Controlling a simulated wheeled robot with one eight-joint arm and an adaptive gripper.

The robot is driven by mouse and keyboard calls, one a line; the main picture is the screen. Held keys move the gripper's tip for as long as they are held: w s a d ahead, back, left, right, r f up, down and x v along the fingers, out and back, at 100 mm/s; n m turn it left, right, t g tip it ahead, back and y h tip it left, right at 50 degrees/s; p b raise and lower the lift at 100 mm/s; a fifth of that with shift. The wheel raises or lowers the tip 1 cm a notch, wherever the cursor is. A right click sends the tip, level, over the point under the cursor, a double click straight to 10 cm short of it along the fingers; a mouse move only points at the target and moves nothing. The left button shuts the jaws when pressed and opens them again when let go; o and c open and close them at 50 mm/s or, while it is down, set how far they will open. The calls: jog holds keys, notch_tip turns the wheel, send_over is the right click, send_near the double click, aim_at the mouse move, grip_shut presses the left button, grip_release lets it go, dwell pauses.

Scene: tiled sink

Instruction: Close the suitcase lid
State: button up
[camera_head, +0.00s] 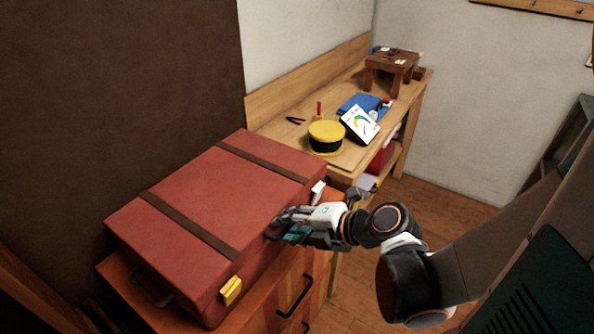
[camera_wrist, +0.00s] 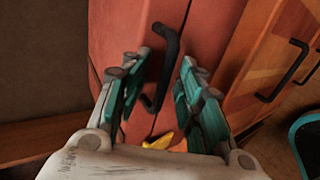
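The red suitcase (camera_head: 200,190) with two dark straps lies on a wooden cabinet, its lid down over the base. I cannot tell whether a small gap remains at the seam. One yellow latch (camera_head: 231,290) shows at the near front corner; a yellow piece also shows low in the wrist view (camera_wrist: 160,141). My gripper (camera_head: 281,224) is at the suitcase's front side. In the wrist view my gripper (camera_wrist: 166,62) is open, with its fingers on either side of the dark handle (camera_wrist: 168,55). Contact with the handle is unclear.
The wooden cabinet (camera_head: 262,300) has dark drawer handles below the suitcase. A dark wall stands to the left; the floor to the right is open.

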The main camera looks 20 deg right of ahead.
jog(key=p+v, duration=0.3)
jog(key=v, duration=0.5)
jog(key=shift+s+p, duration=0.2)
jog(key=shift+p, duration=0.2)
jog(key=shift+a+f, duration=0.15)
dwell(0.3)
